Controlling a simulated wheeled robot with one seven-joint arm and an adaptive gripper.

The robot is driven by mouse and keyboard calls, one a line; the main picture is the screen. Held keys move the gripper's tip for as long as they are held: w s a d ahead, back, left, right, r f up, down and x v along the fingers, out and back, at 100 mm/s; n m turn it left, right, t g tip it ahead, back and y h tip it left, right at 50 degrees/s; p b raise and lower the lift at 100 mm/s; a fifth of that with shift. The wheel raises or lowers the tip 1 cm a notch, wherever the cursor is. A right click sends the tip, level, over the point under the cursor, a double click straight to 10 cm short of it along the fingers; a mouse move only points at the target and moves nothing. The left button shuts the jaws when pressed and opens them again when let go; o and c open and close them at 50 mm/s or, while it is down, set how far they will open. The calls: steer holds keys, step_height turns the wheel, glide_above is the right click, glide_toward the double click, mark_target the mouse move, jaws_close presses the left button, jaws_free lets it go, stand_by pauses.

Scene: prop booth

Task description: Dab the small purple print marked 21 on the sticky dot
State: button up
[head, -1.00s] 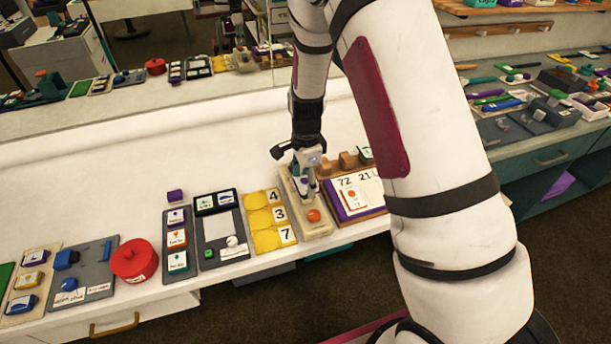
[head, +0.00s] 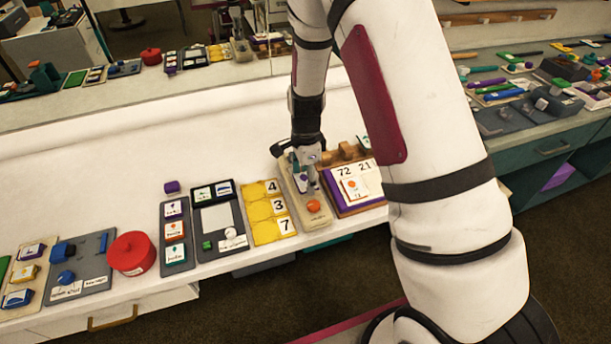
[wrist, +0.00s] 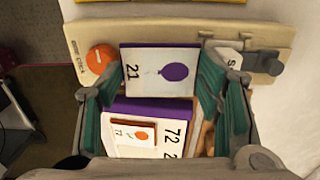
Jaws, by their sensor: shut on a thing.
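The small print marked 21 (wrist: 150,72), a white card with a purple balloon, sits between the teal-padded fingers of my gripper (wrist: 162,85) in the wrist view. My gripper is shut on it. In the head view my gripper (head: 308,178) is over the beige board (head: 323,221). An orange dot (wrist: 100,58) is on that board, just left of the card in the wrist view; it also shows in the head view (head: 314,207). I cannot tell whether the card touches the board. The card covers the board's middle.
Beside the beige board is a wooden-framed, purple-edged display (head: 343,206) marked 72 and 21, with a small orange-balloon print (head: 353,187) on it. A yellow board (head: 262,231) with 4, 3 and 7 stands left. A red tin (head: 131,253) is farther left.

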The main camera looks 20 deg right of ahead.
steer(key=shift+f, duration=0.55)
stand_by(1.4)
steer(key=shift+r+p, duration=1.1)
steer(key=shift+r, duration=1.95)
steer(key=n, duration=0.2)
steer(key=r+n, duration=0.1)
steer(key=n, duration=0.5)
steer(key=shift+s+r+n, duration=0.1)
steer(key=shift+r+n, duration=0.3)
steer(key=n, duration=0.2)
steer(key=r+n, duration=0.1)
steer(key=n, duration=0.2)
steer(key=shift+s, duration=0.1)
steer(key=n, duration=0.4)
steer(key=shift+r, duration=0.35)
